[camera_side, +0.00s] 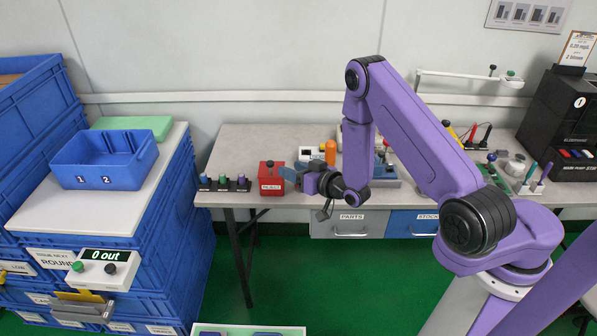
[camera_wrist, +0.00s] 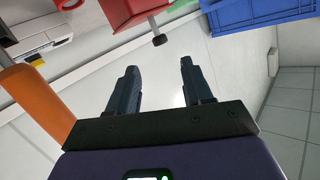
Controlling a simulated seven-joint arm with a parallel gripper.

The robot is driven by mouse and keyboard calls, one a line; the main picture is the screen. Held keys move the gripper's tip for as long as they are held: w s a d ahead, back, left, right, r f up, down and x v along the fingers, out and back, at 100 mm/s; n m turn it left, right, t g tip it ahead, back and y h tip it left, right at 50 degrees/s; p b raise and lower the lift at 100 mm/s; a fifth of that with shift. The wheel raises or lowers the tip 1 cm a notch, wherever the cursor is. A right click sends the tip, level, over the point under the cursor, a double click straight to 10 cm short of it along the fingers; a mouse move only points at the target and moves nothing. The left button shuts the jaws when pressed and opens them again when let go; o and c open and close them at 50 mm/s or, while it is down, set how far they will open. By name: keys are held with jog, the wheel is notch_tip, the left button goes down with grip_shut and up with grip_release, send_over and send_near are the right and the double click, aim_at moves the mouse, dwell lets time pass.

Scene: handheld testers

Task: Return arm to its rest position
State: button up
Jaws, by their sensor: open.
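My purple arm (camera_side: 420,140) is raised and bent over the bench, with its forearm hanging down to the wrist. My gripper (camera_side: 286,171) points left, in front of the bench's front part and close to the red box in the picture. In the wrist view my gripper (camera_wrist: 158,70) has its two dark fingers spread, with nothing between them. Whether it is above or in front of the bench edge is hard to tell.
The red box (camera_side: 271,180) also shows in the wrist view (camera_wrist: 118,10). An orange cylinder (camera_side: 330,152) stands behind the wrist. A blue tray (camera_side: 104,172) sits on the left stand. The black cabinet (camera_side: 556,120) is at right.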

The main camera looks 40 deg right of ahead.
jog(key=w+a+r+n+g+y, duration=0.1)
jog(key=a+r+n+g+y, duration=0.1)
jog(key=a+r+y, duration=0.55)
jog(key=a+r+n+g+y, duration=0.2)
jog(key=a+y, duration=0.2)
jog(key=a, duration=0.6)
jog(key=s+a+r+n+g+y, duration=0.2)
jog(key=s+a+r+g, duration=0.15)
jog(key=s+g, duration=0.25)
jog(key=s+a+r+n+g+y, duration=0.1)
jog(key=s+a+r+n+g, duration=0.1)
jog(key=s+a+g, duration=0.3)
jog(key=s+d+r+n+g+h, duration=0.15)
jog(key=s+d+g+h, duration=0.25)
jog(key=s, duration=0.5)
jog(key=s+d+n+g+h, duration=0.3)
jog(key=s+d+g+h, duration=0.1)
jog(key=s, duration=0.4)
jog(key=s+d+n+t+h, duration=0.1)
jog(key=s+d+t+h, duration=0.2)
jog(key=d, duration=0.5)
jog(key=s+d+r+n+t+h, duration=0.1)
jog(key=s+d+t+h, duration=0.2)
jog(key=d, duration=0.5)
jog(key=shift+s+d+t+h, duration=0.4)
jog(key=shift+s+t, duration=0.25)
jog(key=shift+t, duration=0.15)
